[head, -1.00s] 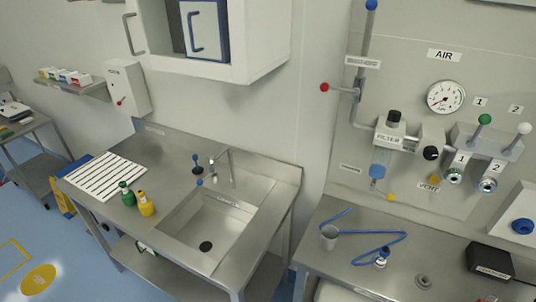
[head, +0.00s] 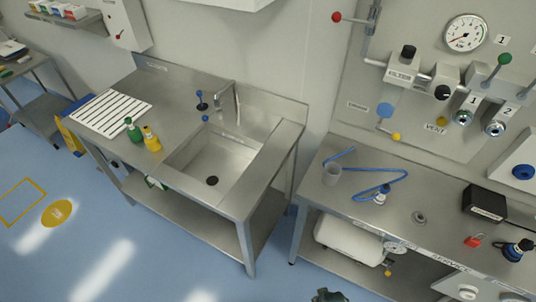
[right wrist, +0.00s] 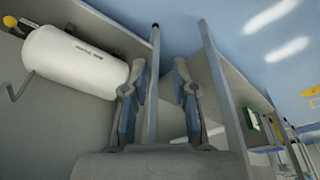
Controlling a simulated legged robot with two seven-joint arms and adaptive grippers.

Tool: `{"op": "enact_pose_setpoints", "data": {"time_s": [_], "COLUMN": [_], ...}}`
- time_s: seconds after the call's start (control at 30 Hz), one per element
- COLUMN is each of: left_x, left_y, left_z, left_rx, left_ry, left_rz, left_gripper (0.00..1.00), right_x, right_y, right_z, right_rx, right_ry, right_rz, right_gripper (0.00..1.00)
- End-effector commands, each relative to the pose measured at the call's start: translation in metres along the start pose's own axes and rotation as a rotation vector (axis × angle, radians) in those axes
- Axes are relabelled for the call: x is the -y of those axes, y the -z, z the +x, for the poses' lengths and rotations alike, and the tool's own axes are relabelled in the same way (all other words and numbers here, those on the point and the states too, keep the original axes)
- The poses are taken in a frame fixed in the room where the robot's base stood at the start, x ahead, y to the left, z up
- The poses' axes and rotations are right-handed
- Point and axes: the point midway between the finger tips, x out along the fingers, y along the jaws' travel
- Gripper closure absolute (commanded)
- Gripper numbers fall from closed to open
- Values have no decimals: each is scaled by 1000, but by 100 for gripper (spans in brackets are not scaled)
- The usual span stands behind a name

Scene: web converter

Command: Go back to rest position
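My right gripper (right wrist: 157,90) shows in the right wrist view with its two fingers apart and nothing between them. Behind it are metal table legs, and it looks clear of them. A small dark shape (head: 328,296) at the bottom edge of the head view may be part of my right arm; I cannot tell. My left gripper is in neither view.
A steel sink bench (head: 215,160) stands left of centre, with a green bottle (head: 133,130) and a yellow bottle (head: 152,139). A service bench (head: 335,200) is on the right, a white tank (head: 347,239) beneath it. Blue floor (head: 150,255) is clear in front.

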Motion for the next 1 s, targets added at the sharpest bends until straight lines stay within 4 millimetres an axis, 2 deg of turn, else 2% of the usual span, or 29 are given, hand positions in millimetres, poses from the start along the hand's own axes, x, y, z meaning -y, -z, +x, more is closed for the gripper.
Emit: {"op": "enact_pose_setpoints", "data": {"time_s": [0.03, 0.17, 0.2, 0.3, 0.4, 0.5, 0.6, 0.7, 0.8, 1.0], "left_x": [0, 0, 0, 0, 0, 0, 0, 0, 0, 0], "left_y": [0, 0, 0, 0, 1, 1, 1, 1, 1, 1], "left_z": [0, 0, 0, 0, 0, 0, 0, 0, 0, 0], "left_rx": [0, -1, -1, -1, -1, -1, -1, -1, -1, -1], "left_ry": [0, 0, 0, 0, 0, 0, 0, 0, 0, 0], "left_rz": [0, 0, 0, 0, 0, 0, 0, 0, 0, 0], "left_gripper": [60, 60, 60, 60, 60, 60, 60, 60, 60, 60], "right_x": [1, 4, 6, 8, 10, 10, 10, 10, 10, 9], "right_y": [-10, -48, -65, -111, -161, -207, -241, -262, -270, -272], "right_z": [23, 90, 110, 155, 187, 206, 213, 216, 216, 216], "right_rx": [16, 49, 60, 89, 113, 135, 148, 156, 159, 159], "right_ry": [2, 6, 8, 11, 14, 15, 16, 17, 17, 17], "right_rz": [-1, -7, -9, -15, -22, -27, -31, -34, -35, -35], "right_gripper": [73, 73, 73, 73, 73, 73, 73, 73, 73, 73]}}
